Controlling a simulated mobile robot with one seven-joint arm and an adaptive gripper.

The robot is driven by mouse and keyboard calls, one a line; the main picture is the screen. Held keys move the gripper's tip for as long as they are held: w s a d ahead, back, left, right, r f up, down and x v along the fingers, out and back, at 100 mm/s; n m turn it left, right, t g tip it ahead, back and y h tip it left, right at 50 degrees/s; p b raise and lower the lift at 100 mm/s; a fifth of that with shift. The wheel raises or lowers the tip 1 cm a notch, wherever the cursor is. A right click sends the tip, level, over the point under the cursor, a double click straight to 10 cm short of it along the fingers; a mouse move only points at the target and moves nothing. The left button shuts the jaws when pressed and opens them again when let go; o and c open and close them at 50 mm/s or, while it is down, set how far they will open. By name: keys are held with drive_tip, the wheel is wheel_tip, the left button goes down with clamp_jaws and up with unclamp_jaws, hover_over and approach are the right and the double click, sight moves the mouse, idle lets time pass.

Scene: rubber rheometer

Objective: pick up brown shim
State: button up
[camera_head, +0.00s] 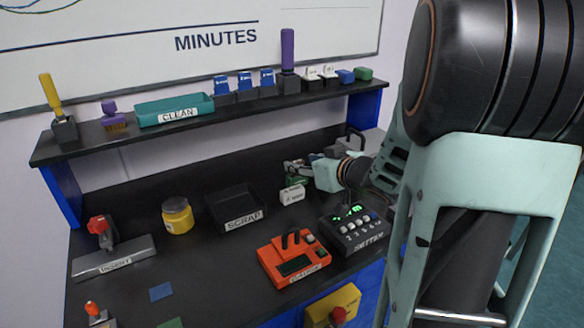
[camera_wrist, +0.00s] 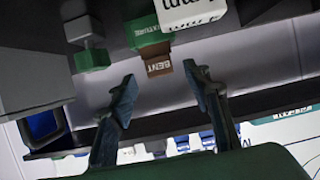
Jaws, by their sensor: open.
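In the wrist view a small brown piece (camera_wrist: 158,67), which looks like the brown shim, has pale lettering that seems to read "BENT". It sits beside a green block (camera_wrist: 147,38) and a white lettered block (camera_wrist: 188,14). My gripper (camera_wrist: 160,76) is open, with one finger to each side of the brown piece in the picture. I cannot tell whether the fingers are level with it; no contact shows. In the head view my gripper (camera_head: 298,169) is at the back of the bench, behind a white block (camera_head: 292,195). I cannot make out the brown piece there.
A black SCRAP tray (camera_head: 235,208) stands left of my gripper. A SETTER box (camera_head: 352,230) and an orange gauge (camera_head: 294,262) are in front. A shelf (camera_head: 140,141) with blocks and a teal CLEAN tray (camera_head: 175,109) runs behind. A yellow jar (camera_head: 177,216) stands left.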

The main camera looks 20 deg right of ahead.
sight(297, 161)
drive_tip(key=x, duration=0.3)
drive_tip(key=shift+w+a+f, duration=0.1)
drive_tip(key=shift+w+f, duration=0.1)
drive_tip(key=shift+f, duration=0.15)
clamp_jaws()
